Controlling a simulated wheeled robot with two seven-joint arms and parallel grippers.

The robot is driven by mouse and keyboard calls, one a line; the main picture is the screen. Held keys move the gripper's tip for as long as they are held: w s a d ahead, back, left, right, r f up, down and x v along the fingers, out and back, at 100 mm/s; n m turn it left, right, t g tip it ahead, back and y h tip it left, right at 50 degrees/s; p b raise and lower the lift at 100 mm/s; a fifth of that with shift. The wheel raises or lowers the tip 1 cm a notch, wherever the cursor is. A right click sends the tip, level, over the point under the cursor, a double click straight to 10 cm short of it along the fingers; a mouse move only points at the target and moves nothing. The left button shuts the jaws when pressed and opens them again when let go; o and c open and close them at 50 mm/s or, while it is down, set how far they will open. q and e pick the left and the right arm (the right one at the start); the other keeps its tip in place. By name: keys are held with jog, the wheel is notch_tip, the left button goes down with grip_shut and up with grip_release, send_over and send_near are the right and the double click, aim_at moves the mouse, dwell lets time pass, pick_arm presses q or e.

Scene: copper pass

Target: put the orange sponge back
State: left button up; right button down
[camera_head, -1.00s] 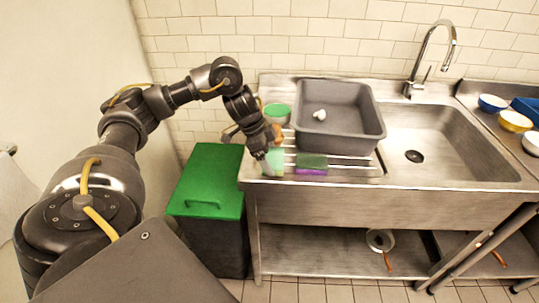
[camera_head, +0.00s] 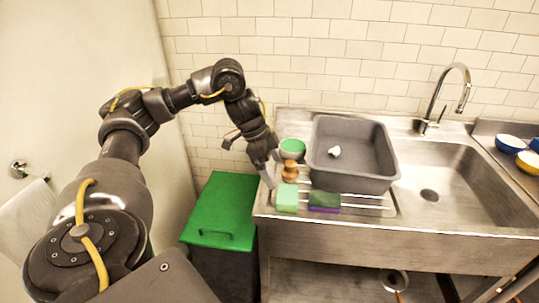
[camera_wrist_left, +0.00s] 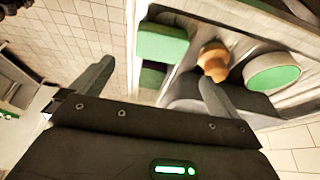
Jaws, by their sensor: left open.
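I cannot make out an orange sponge in either view. A light green sponge (camera_head: 287,198) lies on the ribbed drainboard at the left of the sink. Beside it on the right is a dark green sponge with a purple underside (camera_head: 324,202). An orange-brown knobbed object (camera_head: 290,171), perhaps a brush, stands behind the light green sponge. My left gripper (camera_head: 270,176) is just left of these things, empty. In the left wrist view its two fingers (camera_wrist_left: 155,72) are spread apart, with the light green sponge (camera_wrist_left: 162,43) and the orange-brown object (camera_wrist_left: 213,60) beyond. My right gripper is out of view.
A green-topped round bowl (camera_head: 292,147) stands behind the orange-brown object. A grey basin (camera_head: 385,183) with a small white item (camera_head: 334,151) is to the right. A green-lidded bin (camera_head: 222,208) is below left. The steel sink (camera_head: 460,185) looks empty.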

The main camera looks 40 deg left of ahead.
pick_arm(q)
jog(key=shift+v, duration=1.1)
